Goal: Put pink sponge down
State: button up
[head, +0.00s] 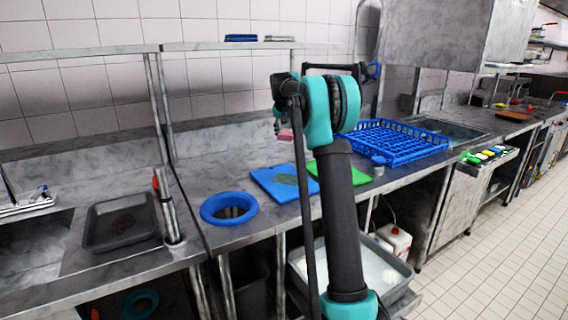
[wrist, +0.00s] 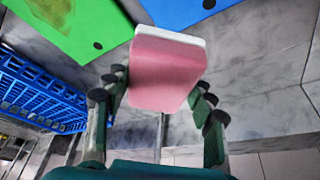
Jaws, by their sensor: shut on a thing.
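The pink sponge (wrist: 168,72), with a white layer on one edge, is held between the fingers of my gripper (wrist: 162,100) in the wrist view. In the head view the sponge (head: 285,134) shows as a small pink patch left of my arm, above the counter. It appears raised off the steel surface, near the cutting boards. My gripper is mostly hidden behind my arm in the head view.
A blue board (head: 275,182) and a green board (head: 328,178) lie on the counter (head: 222,178). A blue rack (head: 400,146) stands to the right, a blue ring (head: 229,208) around a hole to the left. A grey tray (head: 119,222) is farther left. Bare counter lies behind the boards.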

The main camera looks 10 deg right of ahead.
notch_tip(320, 180, up, 6)
send_over(285, 159)
jog(key=s, duration=0.1)
jog(key=shift+s+a, duration=0.2)
jog(key=shift+a, duration=0.15)
notch_tip(285, 159, down, 20)
dwell(0.6)
jog(key=shift+f, duration=0.3)
jog(key=o, duration=1.3)
